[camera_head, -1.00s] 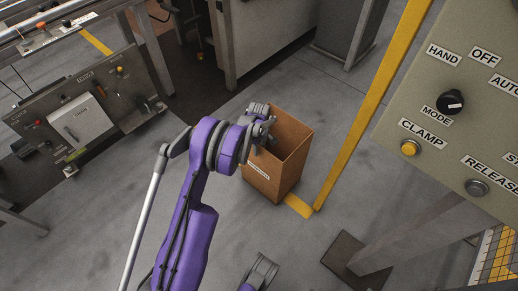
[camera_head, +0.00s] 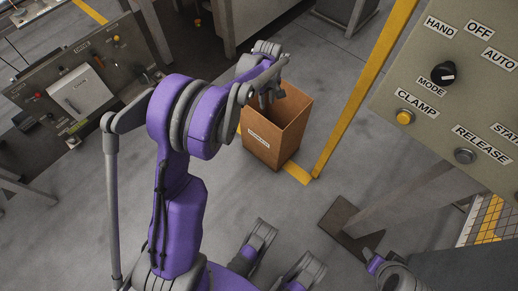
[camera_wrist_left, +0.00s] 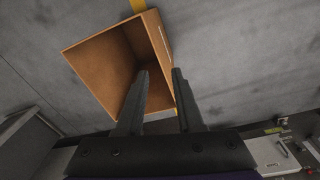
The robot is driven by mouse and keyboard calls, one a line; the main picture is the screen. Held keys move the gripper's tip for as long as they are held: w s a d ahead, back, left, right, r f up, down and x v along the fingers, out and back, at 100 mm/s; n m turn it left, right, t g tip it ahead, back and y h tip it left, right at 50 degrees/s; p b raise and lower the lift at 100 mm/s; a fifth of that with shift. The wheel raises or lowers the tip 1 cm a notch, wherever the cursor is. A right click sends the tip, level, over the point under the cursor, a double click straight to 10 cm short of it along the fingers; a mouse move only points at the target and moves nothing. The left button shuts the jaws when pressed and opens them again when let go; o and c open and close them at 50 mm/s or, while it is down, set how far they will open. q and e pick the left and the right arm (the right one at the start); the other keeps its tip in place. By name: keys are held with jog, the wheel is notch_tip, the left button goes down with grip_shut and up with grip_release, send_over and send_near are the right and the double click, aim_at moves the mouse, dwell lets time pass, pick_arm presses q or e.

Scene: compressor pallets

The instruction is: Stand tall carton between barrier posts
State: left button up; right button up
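The tall brown open-topped carton (camera_head: 272,140) stands upright on the grey floor, a white label on its front. A yellow barrier post (camera_head: 362,95) rises just to its right, its yellow foot (camera_head: 297,172) by the carton's lower right corner. My left gripper (camera_head: 266,100) is at the carton's open top, over its back left side. In the left wrist view its two fingers (camera_wrist_left: 160,72) are apart, in front of the carton (camera_wrist_left: 105,60), with one carton wall showing between them. Contact is unclear. Parts of my right arm show at the bottom; its fingers cannot be made out.
A grey control panel (camera_head: 440,110) with a knob and buttons fills the upper right. A dark plate (camera_head: 345,222) lies on the floor below it. A machine panel (camera_head: 85,90) stands at left. Bare floor lies left and front of the carton.

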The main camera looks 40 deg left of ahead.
pick_arm(q)
jog(key=s+d+r+m+t, duration=0.1)
jog(key=s+d+r+m, duration=0.4)
jog(key=s+d, duration=0.3)
jog(key=s+d+r+m+t, duration=0.1)
jog(key=s+d+r+m, duration=0.4)
jog(key=s, duration=0.5)
jog(key=s+d+f+m+t, duration=0.1)
jog(key=s+d+f+m, duration=0.2)
jog(key=s, duration=0.5)
jog(key=shift+s+d+m+t, duration=0.3)
jog(key=shift+m, duration=0.3)
